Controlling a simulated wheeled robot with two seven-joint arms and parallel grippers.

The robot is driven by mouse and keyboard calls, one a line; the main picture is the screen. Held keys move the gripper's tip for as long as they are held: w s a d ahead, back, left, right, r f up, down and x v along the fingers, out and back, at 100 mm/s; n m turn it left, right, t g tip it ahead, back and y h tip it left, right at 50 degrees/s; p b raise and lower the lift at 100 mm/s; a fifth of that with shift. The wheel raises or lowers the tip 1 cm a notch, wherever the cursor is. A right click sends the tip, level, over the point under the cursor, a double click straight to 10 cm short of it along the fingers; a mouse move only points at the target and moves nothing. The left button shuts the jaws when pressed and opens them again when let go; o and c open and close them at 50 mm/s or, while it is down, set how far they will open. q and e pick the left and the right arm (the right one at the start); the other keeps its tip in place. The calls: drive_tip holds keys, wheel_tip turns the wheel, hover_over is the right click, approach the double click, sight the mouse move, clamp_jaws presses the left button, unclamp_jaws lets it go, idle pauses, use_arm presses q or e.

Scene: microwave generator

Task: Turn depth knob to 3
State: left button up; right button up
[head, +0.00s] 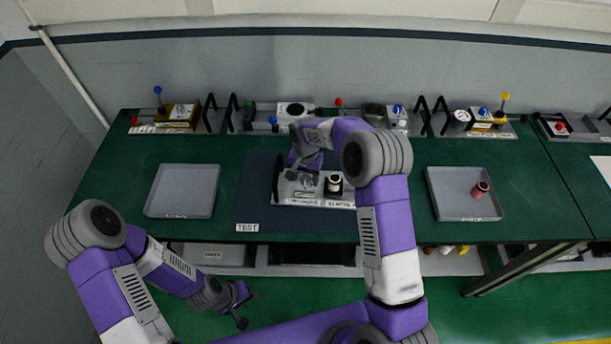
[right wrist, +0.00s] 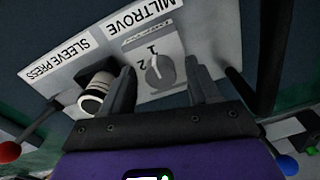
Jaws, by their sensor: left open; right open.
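The panel labelled SLEEVE PRESS and MILTROVE (right wrist: 107,50) stands on the dark mat and also shows in the head view (head: 285,198). Its grey round knob (right wrist: 160,73) sits on a light plate with the numerals 1 and 2 visible; a 3 is not visible. I cannot tell exactly where the knob points. My right gripper (right wrist: 158,68) is open, its fingers on either side of the knob; I cannot tell whether they touch it. In the head view, my right gripper (head: 304,162) is above the panel. My left gripper (head: 240,302) is open and empty, low before the table.
A black and white cylinder (right wrist: 96,94) stands beside the right gripper's finger. An empty grey tray (head: 182,190) lies left, and a tray (head: 450,206) with a reddish cup (head: 480,189) lies right. Several lever devices line the table's back edge.

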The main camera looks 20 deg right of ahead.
drive_tip(key=c, duration=1)
drive_tip(key=shift+c, duration=0.2)
